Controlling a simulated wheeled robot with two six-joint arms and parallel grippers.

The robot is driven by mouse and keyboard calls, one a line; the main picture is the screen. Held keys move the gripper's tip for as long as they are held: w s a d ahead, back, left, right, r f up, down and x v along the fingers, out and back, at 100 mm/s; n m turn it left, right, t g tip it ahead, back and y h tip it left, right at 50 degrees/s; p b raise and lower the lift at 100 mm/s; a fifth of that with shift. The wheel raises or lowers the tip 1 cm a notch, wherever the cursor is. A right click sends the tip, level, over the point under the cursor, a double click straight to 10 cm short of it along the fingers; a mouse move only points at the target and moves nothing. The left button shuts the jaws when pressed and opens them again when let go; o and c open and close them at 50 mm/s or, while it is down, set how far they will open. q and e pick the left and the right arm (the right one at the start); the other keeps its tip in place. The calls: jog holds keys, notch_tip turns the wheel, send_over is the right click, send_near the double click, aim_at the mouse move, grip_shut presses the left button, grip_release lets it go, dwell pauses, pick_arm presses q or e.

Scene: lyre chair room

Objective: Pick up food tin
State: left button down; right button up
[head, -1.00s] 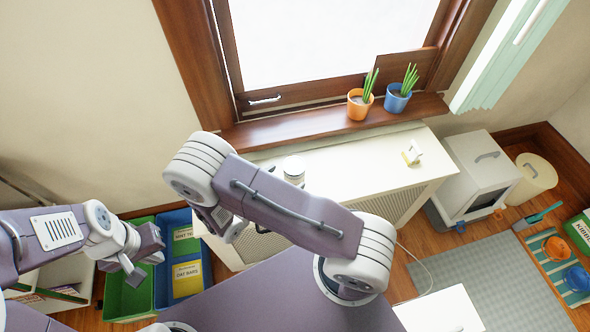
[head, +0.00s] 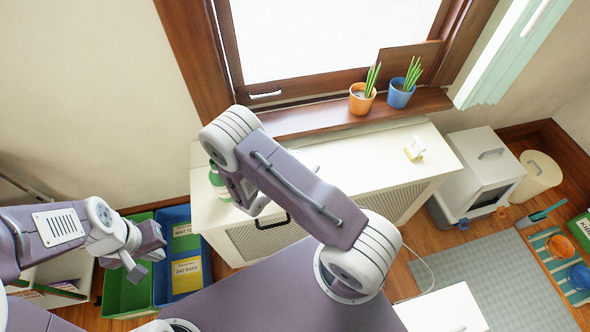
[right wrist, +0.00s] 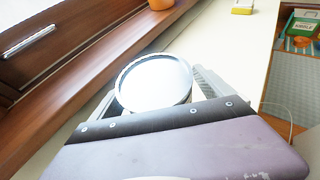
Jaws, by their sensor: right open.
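A round tin with a pale silver lid (right wrist: 153,82) stands on the white cabinet top in the right wrist view, just ahead of my right gripper (right wrist: 158,98). The right gripper is open, with parts of its jaws showing on both sides of the tin. I cannot tell whether they touch it. The tin's lower side and label are hidden. My left gripper (head: 146,258) hangs open and empty above the green bin, far from the tin.
The white cabinet (head: 370,165) carries a green and white jar (head: 218,185) at its left and a small yellow-white item (head: 414,148) at its right. Potted plants in an orange pot (head: 361,99) and a blue pot (head: 399,93) stand on the windowsill behind.

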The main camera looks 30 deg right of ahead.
aim_at(299, 155)
jog(key=c, duration=1.5)
jog(key=shift+r, duration=0.6)
notch_tip(299, 155, up, 3)
jog(key=shift+p, duration=0.75)
jog(key=s+d+r+p, duration=0.1)
jog(key=s+r+p, duration=0.1)
jog(key=s, duration=0.1)
jog(key=s+r+p, duration=0.2)
jog(key=s+p, duration=0.1)
jog(key=s, duration=0.1)
jog(key=s+d+r+p, duration=0.1)
jog(key=s+r+p, duration=0.1)
jog(key=s, duration=0.2)
jog(key=shift+s+d+r, duration=0.2)
jog(key=shift+d+r, duration=0.15)
jog(key=shift+r, duration=0.05)
